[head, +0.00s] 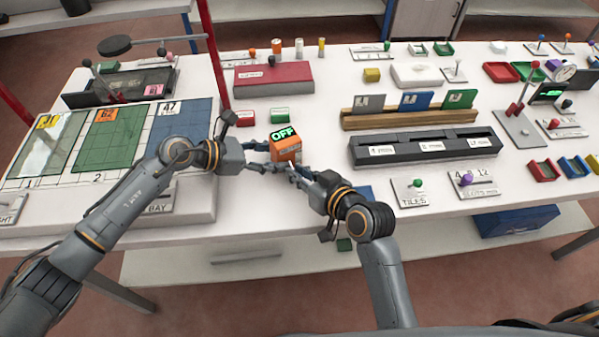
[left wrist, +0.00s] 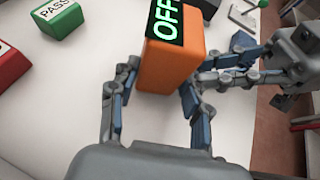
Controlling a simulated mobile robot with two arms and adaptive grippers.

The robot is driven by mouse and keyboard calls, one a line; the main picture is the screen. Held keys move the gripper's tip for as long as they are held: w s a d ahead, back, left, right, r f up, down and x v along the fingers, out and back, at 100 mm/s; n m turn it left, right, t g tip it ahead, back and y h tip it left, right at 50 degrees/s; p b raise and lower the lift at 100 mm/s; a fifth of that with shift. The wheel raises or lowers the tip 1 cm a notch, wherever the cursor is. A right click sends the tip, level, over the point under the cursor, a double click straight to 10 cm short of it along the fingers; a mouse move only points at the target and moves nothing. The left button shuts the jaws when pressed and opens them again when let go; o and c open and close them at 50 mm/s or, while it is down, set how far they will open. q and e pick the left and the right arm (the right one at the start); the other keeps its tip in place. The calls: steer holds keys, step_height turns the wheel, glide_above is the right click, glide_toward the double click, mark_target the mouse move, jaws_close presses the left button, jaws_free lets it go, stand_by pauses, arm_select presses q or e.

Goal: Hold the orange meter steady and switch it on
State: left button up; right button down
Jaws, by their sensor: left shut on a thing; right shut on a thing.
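The orange meter (head: 285,152) stands near the front edge of the white table, its dark top display reading OFF in green. It also fills the upper middle of the left wrist view (left wrist: 170,65). My left gripper (head: 266,158) is shut on the meter, with a finger on either side of it in the left wrist view (left wrist: 158,98). My right gripper (head: 293,172) reaches in from the front right and is closed at the meter's near side. It also shows at the right of the left wrist view (left wrist: 212,78). Its fingers hide the part of the meter that they hold.

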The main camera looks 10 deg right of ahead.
mark_target(292, 167)
steer(key=r+g+h, duration=0.1)
steer(key=g, duration=0.1)
steer(key=r+g+h, duration=0.1)
steer(key=g, duration=0.1)
steer(key=shift+w, duration=0.35)
arm_select(q)
steer(key=shift+s, duration=0.1)
arm_select(e)
steer(key=shift+w+a+r+m+g+h, duration=0.1)
steer(key=shift+w+r+m+g+h, duration=0.2)
steer(key=shift+g, duration=0.4)
steer(key=shift+s+r+n+g+h, duration=0.1)
steer(key=shift+g+h, duration=0.25)
steer(key=shift+g, duration=0.35)
steer(key=shift+w+a+r+m+g+h, duration=0.1)
steer(key=shift+w+r+m+g+h, duration=0.2)
steer(key=shift+g, duration=0.4)
steer(key=shift+s+f, duration=0.1)
steer(key=c, duration=1.3)
jaws_free()
steer(key=shift+d+r, duration=0.1)
steer(key=shift+r, duration=0.5)
steer(key=v, duration=1.1)
